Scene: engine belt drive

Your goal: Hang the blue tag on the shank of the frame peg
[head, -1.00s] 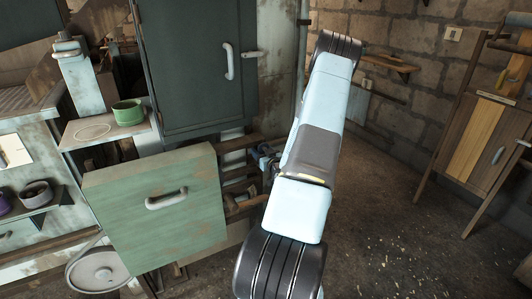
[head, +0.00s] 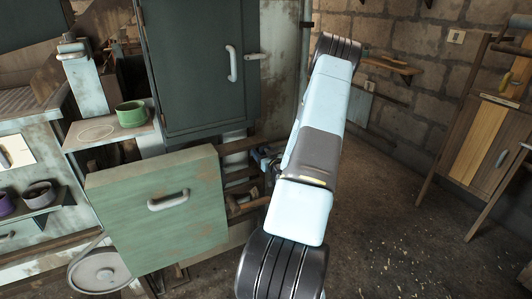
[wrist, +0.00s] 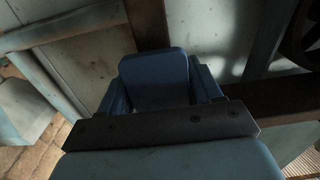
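In the wrist view, a dark blue plate with rounded corners, which looks like the blue tag (wrist: 155,80), sits between the two blue fingers of my gripper (wrist: 160,88). The fingers flank it on both sides and appear to be closed on it. Its lower part is hidden behind the dark bracket of my gripper. In the head view, my arm covers most of the gripper, and only a small blue part shows beside the wooden frame. I cannot make out the frame peg for certain in either view.
A green panel with a handle (head: 160,215) stands left of my arm, below a dark green cabinet door (head: 195,65). A green cup (head: 131,115) stands on a shelf. A wooden cabinet (head: 485,135) is at the right. Open floor (head: 385,225) lies between.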

